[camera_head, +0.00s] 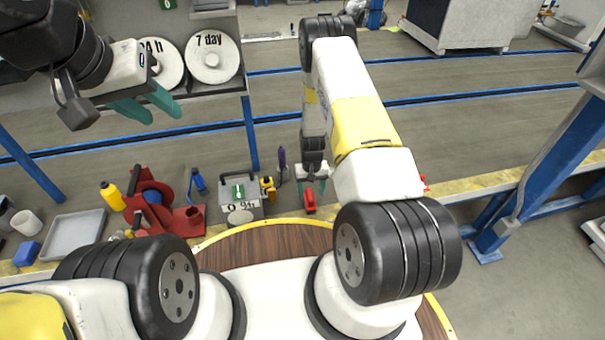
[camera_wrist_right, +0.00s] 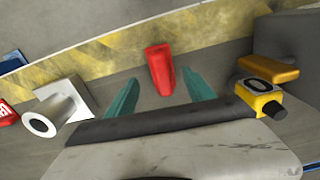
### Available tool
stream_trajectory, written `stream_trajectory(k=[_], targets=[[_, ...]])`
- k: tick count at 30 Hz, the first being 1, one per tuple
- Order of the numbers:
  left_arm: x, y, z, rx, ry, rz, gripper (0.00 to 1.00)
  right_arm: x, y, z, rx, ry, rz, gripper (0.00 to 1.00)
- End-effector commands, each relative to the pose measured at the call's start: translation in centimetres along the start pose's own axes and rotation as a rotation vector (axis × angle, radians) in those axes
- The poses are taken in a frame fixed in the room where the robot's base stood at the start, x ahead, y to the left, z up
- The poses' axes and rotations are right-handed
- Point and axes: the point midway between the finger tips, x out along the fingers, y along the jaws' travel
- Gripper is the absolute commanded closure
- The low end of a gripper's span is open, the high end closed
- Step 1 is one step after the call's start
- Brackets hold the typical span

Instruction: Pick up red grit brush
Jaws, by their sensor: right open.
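The red grit brush (camera_head: 309,201) is a small red block-like thing just beyond the round wooden top in the head view. In the right wrist view the red brush (camera_wrist_right: 160,68) lies ahead of the fingertips, roughly centred on the gap. My right gripper (camera_head: 311,183) points down at it; its two teal fingers are apart in the right wrist view (camera_wrist_right: 160,90). Nothing is between the fingers, and I cannot tell the exact height gap. My left gripper (camera_head: 156,106) is at the upper left, in front of the weight discs, with its teal fingers apart and empty.
A yellow-black tool (camera_wrist_right: 262,101) lies close right of the right fingers in the wrist view; a white cylinder part (camera_wrist_right: 52,116) is on the left. A purple-handled tool (camera_head: 282,163), grey case (camera_head: 241,200) and red vise-like tool (camera_head: 160,205) stand nearby. Blue posts flank the area.

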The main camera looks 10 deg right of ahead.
Motion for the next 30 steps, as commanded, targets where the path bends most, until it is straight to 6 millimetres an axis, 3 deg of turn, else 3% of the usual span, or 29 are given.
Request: stream_trajectory(k=[9, 19, 28, 30], targets=[[0.0, 0.0, 0.0, 0.0, 0.0, 0.0, 0.64, 4.4, -0.4, 0.5, 0.001, -0.001, -0.001, 0.38], [0.0, 0.0, 0.0, 0.0, 0.0, 0.0, 0.64, 5.0, -0.4, 0.4, 0.0, 0.0, -0.001, 0.4], [0.0, 0.0, 0.0, 0.0, 0.0, 0.0, 0.64, 5.0, -0.4, 0.4, 0.0, 0.0, -0.001, 0.99], [0.0, 0.0, 0.0, 0.0, 0.0, 0.0, 0.64, 4.9, -0.4, 0.4, 0.0, 0.0, -0.001, 1.0]])
